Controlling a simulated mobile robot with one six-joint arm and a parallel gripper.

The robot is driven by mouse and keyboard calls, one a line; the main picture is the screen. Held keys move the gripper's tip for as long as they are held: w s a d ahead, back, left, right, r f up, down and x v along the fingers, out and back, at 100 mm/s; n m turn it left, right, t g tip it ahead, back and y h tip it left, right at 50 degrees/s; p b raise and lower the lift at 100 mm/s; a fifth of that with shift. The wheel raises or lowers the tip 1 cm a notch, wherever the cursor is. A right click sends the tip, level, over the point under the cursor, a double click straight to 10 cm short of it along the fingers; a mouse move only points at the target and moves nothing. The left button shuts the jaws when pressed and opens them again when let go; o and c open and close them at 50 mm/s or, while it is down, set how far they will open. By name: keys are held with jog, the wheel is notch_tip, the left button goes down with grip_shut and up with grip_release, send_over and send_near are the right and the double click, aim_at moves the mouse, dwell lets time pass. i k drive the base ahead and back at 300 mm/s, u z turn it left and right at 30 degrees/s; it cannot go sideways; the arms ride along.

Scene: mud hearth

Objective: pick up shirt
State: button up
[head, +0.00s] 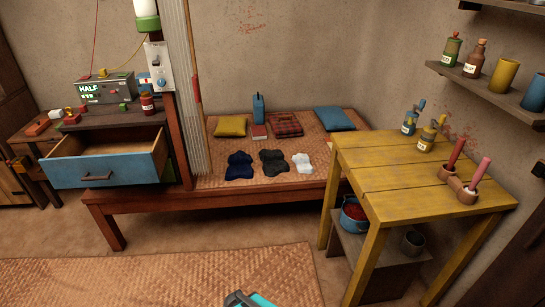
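Three small folded garments lie in a row along the front of the woven-mat bed (330,182). The left one is a navy garment (240,166), the middle one is a dark grey garment (273,163), and the right one is a white garment (302,162). They lie flat and apart from each other. I cannot tell for certain which one is the shirt. My gripper is not clearly in view. Only a teal and dark piece (250,299) shows at the bottom edge, far in front of the bed, and I cannot tell which part it is.
A yellow table (390,178) with jars and candles stands at the right, close to the bed's front corner. An open blue drawer (105,170) juts out at the left. A yellow cushion (231,126) and blue cushion (334,118) lie behind. The floor before the bed is clear.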

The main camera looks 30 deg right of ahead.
aim_at(274, 162)
jog(key=z, duration=0.05)
jog(key=i, duration=1.15)
jog(key=u, duration=0.35)
